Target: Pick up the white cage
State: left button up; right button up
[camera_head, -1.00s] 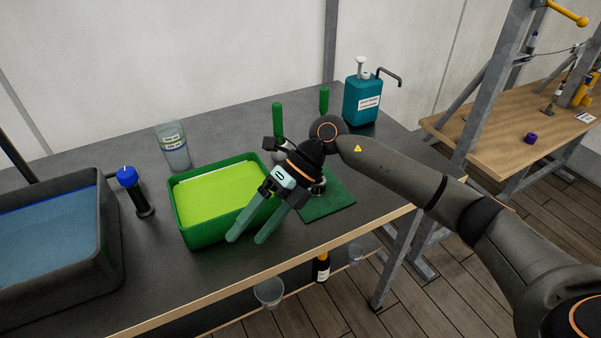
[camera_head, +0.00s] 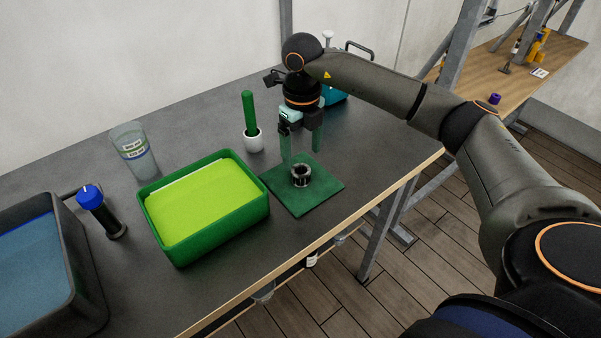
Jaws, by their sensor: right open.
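A small upright ring-shaped piece (camera_head: 301,176), pale and dark with an open centre, stands on the dark green mat (camera_head: 312,200); it looks like the cage, though its white shows only in parts. My right gripper (camera_head: 301,156) points down above it, open and empty, its two green fingers apart. The fingertips appear just above and behind the piece; whether they touch it I cannot tell. A white round holder (camera_head: 254,141) with an upright green rod (camera_head: 249,108) stands left of the gripper. My left gripper is not in view.
A green tray (camera_head: 222,237) with a lime-green filling lies left of the mat. Further left are a clear beaker (camera_head: 133,150), a blue-capped black cylinder (camera_head: 100,212) and a dark basin (camera_head: 85,275). A teal pump bottle (camera_head: 335,95) is partly hidden behind my arm.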

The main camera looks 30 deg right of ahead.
aim_at(301, 170)
jog(key=f, duration=0.3)
jog(key=f+p, duration=0.1)
jog(key=f, duration=0.1)
jog(key=shift+s+a+f, duration=0.2)
jog(key=shift+a+f, duration=0.05)
jog(key=shift+f, duration=0.05)
jog(key=shift+c, duration=0.3)
grip_shut()
